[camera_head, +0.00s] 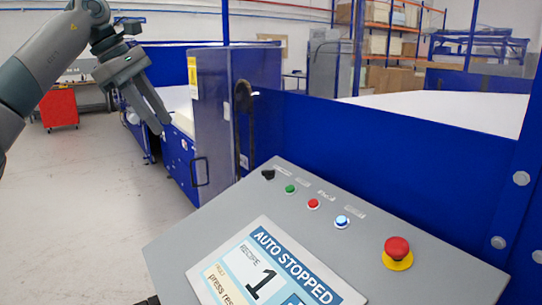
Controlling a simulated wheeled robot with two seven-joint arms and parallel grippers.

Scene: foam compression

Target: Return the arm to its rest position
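My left arm (40,65) comes in from the upper left, raised above the floor. My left gripper (161,126) hangs at its end, with its grey fingers pointing down and to the right. The fingers overlap in this view, so I cannot tell whether they are open or shut. I see no object held in them. They show in front of the blue machine (178,160), left of its grey cabinet panel (208,110). My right gripper is not in view.
A grey control panel (375,275) fills the lower middle. It has a screen (265,270) reading "AUTO STOPPED", small buttons and a red emergency stop (397,248). A blue barrier (350,145) stands behind it. A red cart (59,108) is at the far left. The left floor is clear.

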